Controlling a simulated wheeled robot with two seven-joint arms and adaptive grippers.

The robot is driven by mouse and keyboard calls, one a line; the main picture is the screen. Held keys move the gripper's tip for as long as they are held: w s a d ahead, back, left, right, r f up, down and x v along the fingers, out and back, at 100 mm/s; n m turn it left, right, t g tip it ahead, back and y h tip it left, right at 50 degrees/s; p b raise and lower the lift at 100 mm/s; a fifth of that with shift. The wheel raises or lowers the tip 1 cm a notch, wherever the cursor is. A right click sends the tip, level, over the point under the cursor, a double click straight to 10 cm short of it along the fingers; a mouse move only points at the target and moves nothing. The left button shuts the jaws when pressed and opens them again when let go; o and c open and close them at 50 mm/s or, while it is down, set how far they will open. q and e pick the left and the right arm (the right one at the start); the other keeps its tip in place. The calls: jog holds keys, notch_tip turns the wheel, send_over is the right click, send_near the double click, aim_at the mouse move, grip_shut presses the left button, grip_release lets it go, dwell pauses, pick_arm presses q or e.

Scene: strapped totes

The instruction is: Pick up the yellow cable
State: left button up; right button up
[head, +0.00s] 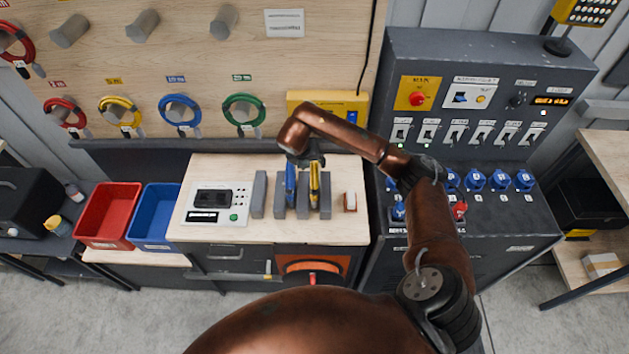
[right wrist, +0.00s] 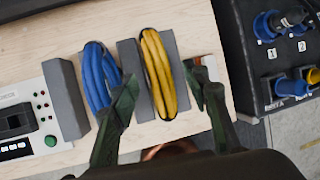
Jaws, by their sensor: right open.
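The yellow cable (head: 314,188) is a folded bundle standing in a slot between grey blocks on the wooden bench. It also shows in the right wrist view (right wrist: 157,72). My right gripper (head: 306,164) is over it, pointing down. In the right wrist view its open fingers (right wrist: 163,84) are on either side of the yellow cable, with the left finger close to the blue bundle. The cable lies between the fingers, not visibly gripped. My left gripper is not in view.
A blue cable bundle (head: 290,184) stands left of the yellow one, between grey blocks (head: 259,194). A small white and brown item (head: 350,201) is to the right. A tester panel (head: 216,205), a blue bin (head: 153,222) and a dark socket cabinet (head: 481,222) flank the slots.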

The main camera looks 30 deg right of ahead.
aim_at(314, 168)
jog(key=x, duration=0.1)
jog(key=p+x, duration=0.2)
jog(key=shift+s+f, duration=0.2)
jog(key=shift+f, duration=0.1)
jog(key=shift+w+d+f, duration=0.15)
jog(key=shift+f, duration=0.45)
jog(key=shift+c, duration=0.4)
grip_shut()
jog(key=shift+r, duration=0.15)
